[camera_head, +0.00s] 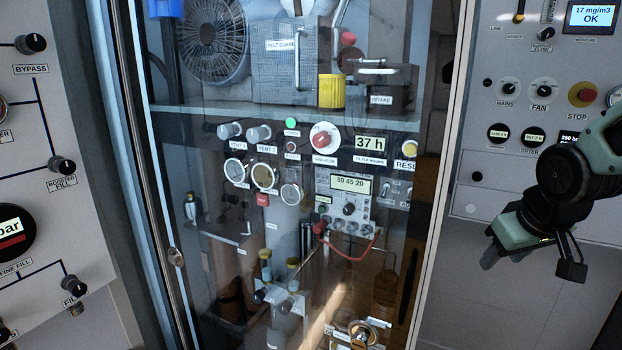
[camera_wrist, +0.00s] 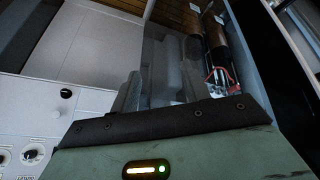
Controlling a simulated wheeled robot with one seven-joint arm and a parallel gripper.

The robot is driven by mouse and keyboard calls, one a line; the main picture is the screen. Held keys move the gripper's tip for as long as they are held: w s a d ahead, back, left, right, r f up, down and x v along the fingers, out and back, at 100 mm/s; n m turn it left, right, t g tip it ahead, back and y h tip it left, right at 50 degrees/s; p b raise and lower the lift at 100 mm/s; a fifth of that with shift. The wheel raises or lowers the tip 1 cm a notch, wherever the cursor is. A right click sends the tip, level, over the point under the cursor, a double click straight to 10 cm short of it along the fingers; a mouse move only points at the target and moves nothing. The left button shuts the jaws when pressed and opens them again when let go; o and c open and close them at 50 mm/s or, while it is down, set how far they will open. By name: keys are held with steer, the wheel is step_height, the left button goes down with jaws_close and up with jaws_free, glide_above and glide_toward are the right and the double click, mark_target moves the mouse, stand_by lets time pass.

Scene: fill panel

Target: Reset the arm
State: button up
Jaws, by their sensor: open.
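My arm (camera_head: 560,175) shows at the right edge of the head view, folded in front of the right-hand grey panel (camera_head: 470,150). My gripper (camera_head: 492,256) hangs at its end, pointing down and left, to the right of the glass cabinet door. It appears apart from the panel, though the depth is hard to judge. The green gripper body fills the bottom of the wrist view, with grey fingers (camera_wrist: 155,90) beyond it. The jaws are open, and I see nothing held.
The closed-looking glass door (camera_head: 290,200) covers the cabinet with its gauges, knobs and red hose (camera_head: 352,255). The right panel carries dials, a red STOP button (camera_head: 583,94) and a display (camera_head: 592,15). The left panel (camera_head: 60,200) holds the BYPASS and FILL knobs.

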steer(key=s+a+f+g+y, duration=0.1)
steer(key=s+a+f+g, duration=0.2)
steer(key=s+a+f, duration=0.4)
steer(key=s+a+r+n+g, duration=0.2)
steer(key=s+a+n, duration=0.5)
steer(key=s+a, duration=0.6)
steer(key=a+r, duration=0.1)
steer(key=a, duration=0.1)
steer(key=shift+a+y, duration=0.3)
steer(key=shift+a, duration=0.1)
steer(key=shift+w+r, duration=0.1)
